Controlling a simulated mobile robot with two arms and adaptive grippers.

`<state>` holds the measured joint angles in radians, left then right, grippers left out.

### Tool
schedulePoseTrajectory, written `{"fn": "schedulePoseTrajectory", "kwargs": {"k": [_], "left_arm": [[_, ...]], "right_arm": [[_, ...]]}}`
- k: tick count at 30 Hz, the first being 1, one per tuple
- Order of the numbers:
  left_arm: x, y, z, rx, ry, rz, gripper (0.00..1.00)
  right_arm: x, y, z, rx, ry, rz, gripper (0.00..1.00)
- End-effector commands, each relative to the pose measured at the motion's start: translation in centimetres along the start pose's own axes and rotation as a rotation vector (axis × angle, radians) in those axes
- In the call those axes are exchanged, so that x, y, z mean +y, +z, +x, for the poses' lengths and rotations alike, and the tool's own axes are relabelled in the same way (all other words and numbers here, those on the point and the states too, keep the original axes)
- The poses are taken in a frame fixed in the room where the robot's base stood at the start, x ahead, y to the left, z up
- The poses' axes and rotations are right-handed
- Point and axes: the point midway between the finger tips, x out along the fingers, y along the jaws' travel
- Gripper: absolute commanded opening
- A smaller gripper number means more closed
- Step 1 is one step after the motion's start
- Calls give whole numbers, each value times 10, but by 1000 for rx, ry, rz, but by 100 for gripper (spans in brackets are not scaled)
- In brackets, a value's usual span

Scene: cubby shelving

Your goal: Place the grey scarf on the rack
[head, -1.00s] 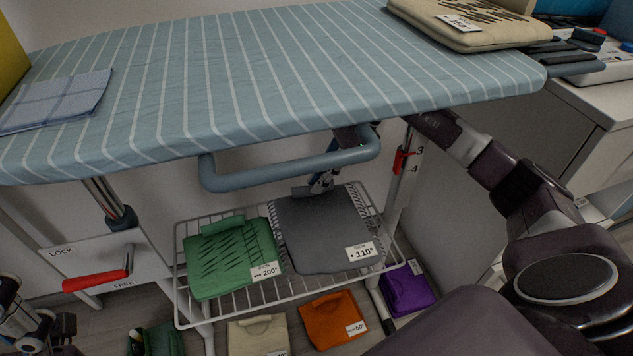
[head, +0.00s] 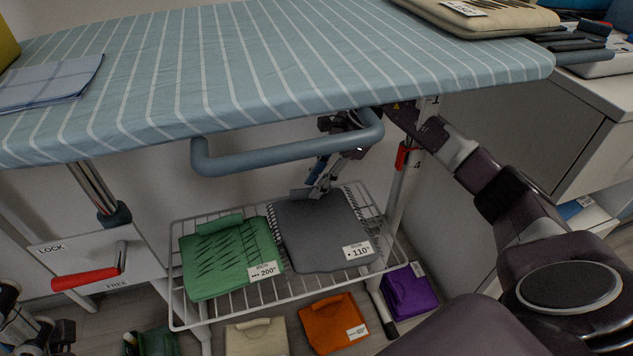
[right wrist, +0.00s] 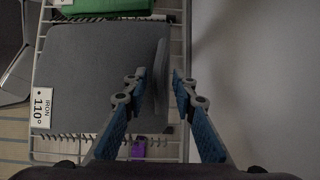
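The grey scarf (head: 322,234), folded flat with a "110°" tag, lies on the right part of the white wire rack (head: 222,311) under the ironing board. In the right wrist view the scarf (right wrist: 85,75) fills the left side, with a raised grey ridge near its edge. My right gripper (head: 313,190) is at the scarf's back edge. In the right wrist view its two fingers (right wrist: 157,85) are apart, with the ridge between them and a gap on the right side. My left gripper (head: 50,338) shows partly at the lower left corner; its fingers are unclear.
A green folded cloth (head: 230,258) lies beside the scarf on the rack. The striped ironing board (head: 250,85) and its blue bar (head: 285,155) are above. Orange (head: 333,322), purple (head: 408,291) and cream (head: 257,337) cloths lie below. A white cabinet (head: 530,140) stands at right.

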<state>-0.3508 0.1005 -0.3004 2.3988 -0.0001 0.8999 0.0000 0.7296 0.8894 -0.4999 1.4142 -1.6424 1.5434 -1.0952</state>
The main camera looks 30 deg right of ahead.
Motion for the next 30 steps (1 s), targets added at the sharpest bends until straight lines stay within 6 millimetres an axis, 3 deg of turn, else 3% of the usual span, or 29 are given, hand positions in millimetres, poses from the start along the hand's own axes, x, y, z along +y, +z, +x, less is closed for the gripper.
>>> {"fn": "schedulePoseTrajectory", "kwargs": {"k": [11, 24, 30], "left_arm": [[0, -1, 3, 2, 0, 0, 70], [0, -6, 25, 3, 0, 1, 70], [0, -6, 26, 3, 0, 1, 70]], "right_arm": [[0, 0, -5, 0, -1, 1, 28], [-1, 1, -69, 1, -2, 1, 28], [0, 1, -76, -1, 0, 0, 28]]}}
